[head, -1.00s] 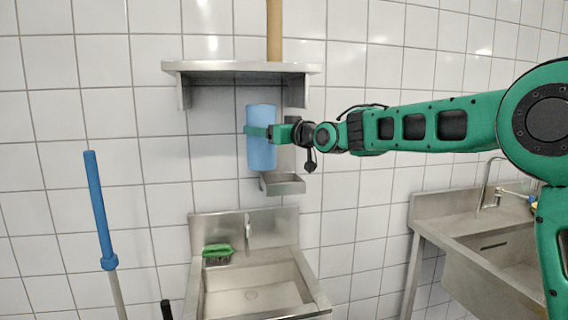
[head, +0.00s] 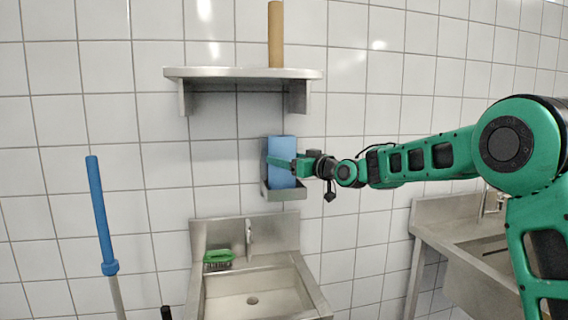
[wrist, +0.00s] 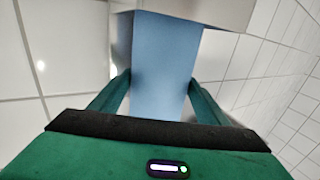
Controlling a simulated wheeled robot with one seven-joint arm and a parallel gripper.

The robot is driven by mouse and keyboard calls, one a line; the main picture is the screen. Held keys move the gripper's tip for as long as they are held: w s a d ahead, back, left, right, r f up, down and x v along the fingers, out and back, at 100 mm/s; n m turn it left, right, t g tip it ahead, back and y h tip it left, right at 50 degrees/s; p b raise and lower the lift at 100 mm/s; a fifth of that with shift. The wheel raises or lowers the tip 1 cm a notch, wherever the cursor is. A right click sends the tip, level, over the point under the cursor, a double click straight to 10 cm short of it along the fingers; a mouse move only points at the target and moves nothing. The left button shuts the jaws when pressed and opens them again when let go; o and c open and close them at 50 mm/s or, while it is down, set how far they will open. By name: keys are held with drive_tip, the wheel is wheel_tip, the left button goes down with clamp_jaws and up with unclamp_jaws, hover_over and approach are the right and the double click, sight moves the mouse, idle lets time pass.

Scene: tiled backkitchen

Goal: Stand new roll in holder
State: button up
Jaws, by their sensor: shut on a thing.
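The blue roll (head: 281,153) stands upright at the metal wall holder (head: 284,194), with its lower end behind the holder's front tray wall. My gripper (head: 281,164) is shut on the roll from the right side, around its middle. In the wrist view the blue roll (wrist: 166,65) sits between the two green fingers, and the holder's metal (wrist: 200,12) shows at the far end of it. Whether the roll's bottom rests on the holder floor is hidden.
A metal shelf (head: 240,73) juts out above the holder, with a brown cardboard tube (head: 276,35) standing on it. A sink (head: 255,290) with a green brush (head: 218,258) is below. A blue-handled pole (head: 100,212) stands at left; a second sink (head: 470,255) is at right.

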drive_tip(key=o, duration=1.4)
drive_tip(key=v, duration=1.2)
drive_tip(key=s+d+f+m+g+h, duration=0.2)
drive_tip(key=s+d+f+m+h, duration=0.15)
drive_tip(key=s+d+f, duration=0.5)
drive_tip(key=s+d+f+m+g+h, duration=0.2)
drive_tip(key=s+d+f+h, duration=0.3)
drive_tip(key=d, duration=0.7)
drive_tip(key=s+d+f+m+g+h, duration=0.25)
drive_tip(key=s+d+f, duration=0.25)
drive_tip(key=s+d, duration=0.4)
drive_tip(key=s+d+f+m+g, duration=0.2)
drive_tip(key=s, duration=0.7)
drive_tip(key=s+d+f+m+g, duration=0.2)
drive_tip(key=s+f, duration=0.1)
drive_tip(key=s, duration=0.7)
drive_tip(key=s+d+f+m+g+h, duration=0.1)
drive_tip(key=s+d+f+m+g, duration=0.2)
drive_tip(key=s, duration=0.6)
drive_tip(key=shift+s+d, duration=0.15)
drive_tip(key=shift+s, duration=0.05)
